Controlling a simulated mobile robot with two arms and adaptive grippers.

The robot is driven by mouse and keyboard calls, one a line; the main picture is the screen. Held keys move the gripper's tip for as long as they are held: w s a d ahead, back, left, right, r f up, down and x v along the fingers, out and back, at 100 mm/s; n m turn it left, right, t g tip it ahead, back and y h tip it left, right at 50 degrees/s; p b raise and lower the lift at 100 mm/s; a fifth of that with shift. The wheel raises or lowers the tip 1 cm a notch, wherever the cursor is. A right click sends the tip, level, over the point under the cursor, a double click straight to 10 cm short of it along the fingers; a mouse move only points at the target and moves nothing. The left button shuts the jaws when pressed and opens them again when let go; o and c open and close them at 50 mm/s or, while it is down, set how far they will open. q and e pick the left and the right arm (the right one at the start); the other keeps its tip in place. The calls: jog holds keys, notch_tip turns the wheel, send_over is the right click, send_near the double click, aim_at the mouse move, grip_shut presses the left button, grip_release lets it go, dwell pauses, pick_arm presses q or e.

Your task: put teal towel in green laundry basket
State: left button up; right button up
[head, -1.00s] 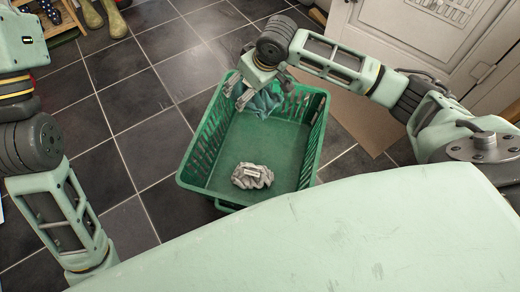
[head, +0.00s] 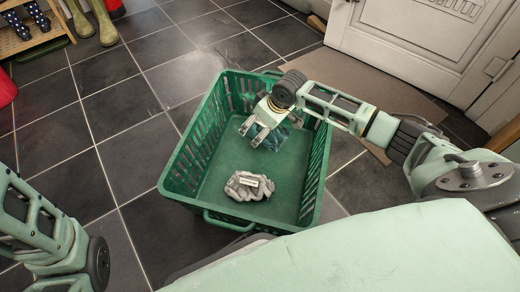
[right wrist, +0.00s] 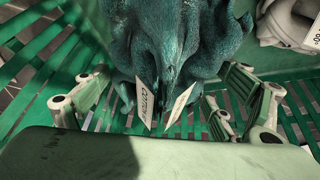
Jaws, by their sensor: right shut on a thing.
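The green laundry basket (head: 222,158) stands on the tiled floor in the middle of the head view. My right gripper (head: 258,136) is inside its outline near the far right corner, shut on the teal towel (head: 275,138). The towel is partly hidden behind the gripper.
A crumpled grey cloth (head: 248,186) with a label lies in the near part of the basket; its edge shows in the right wrist view (right wrist: 290,25). Boots (head: 103,22) and a wooden rack (head: 30,35) stand at upper left. A mat (head: 370,85) lies before a white door (head: 430,40).

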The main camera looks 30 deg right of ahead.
notch_tip(320, 180, down, 7)
jog(key=b, duration=0.5)
jog(key=shift+f, duration=0.2)
jog(key=shift+r, duration=0.2)
jog(key=shift+f, duration=0.1)
jog(key=o, duration=1.1)
